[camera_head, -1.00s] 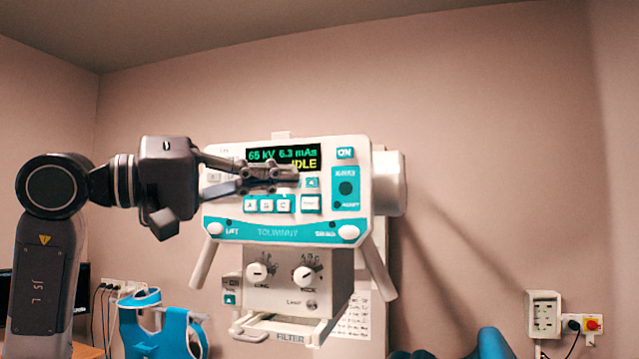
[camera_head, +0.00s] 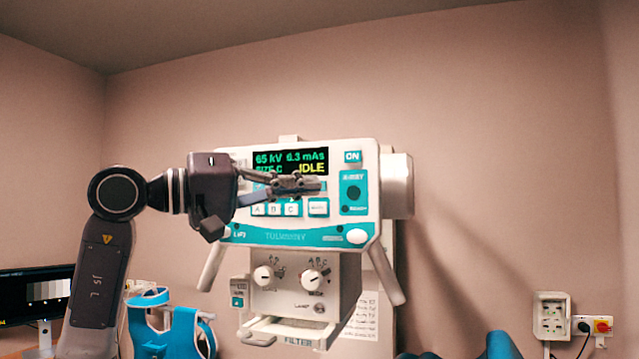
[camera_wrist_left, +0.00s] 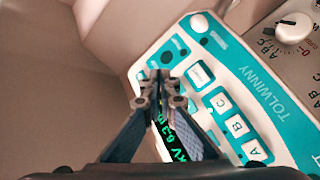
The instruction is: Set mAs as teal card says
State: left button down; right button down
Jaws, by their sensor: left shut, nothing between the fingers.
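The white and teal control panel (camera_head: 290,237) faces me in the head view. Its display (camera_head: 290,160) reads 65 kV, 6.3 mAs and IDLE; the lower left text looks like SIZE C. My left gripper (camera_head: 314,187) is shut and empty, its fingertips in front of the panel just below the display, hiding the small buttons there. In the left wrist view the fingertips (camera_wrist_left: 160,76) lie over the panel's teal strip beside the display; I cannot tell whether they touch it. Lettered buttons A, B and C (camera_wrist_left: 237,127) show there. I cannot make out a teal card.
Below the panel are two white knobs (camera_head: 311,280) and a filter rail (camera_head: 283,327). A printed white sheet (camera_head: 362,318) hangs behind. A blue apron (camera_head: 182,335) and a monitor (camera_head: 25,292) stand lower left. A wall socket box (camera_head: 551,315) is at right.

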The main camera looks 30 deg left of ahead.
pick_arm(q)
jog(key=shift+w+a, duration=0.25)
jog(key=shift+w, duration=0.65)
jog(key=shift+w+r+p, duration=0.1)
jog(key=shift+p, duration=0.25)
dwell(0.5)
jog(key=shift+w+a, duration=0.1)
jog(key=shift+w, duration=0.2)
jog(key=shift+w+a+p, duration=0.1)
jog(key=shift+w+p, duration=0.3)
jog(key=shift+p, duration=0.15)
dwell(0.5)
dwell(0.3)
jog(key=shift+s+d, duration=0.2)
jog(key=shift+s, duration=0.65)
jog(key=shift+b, duration=0.3)
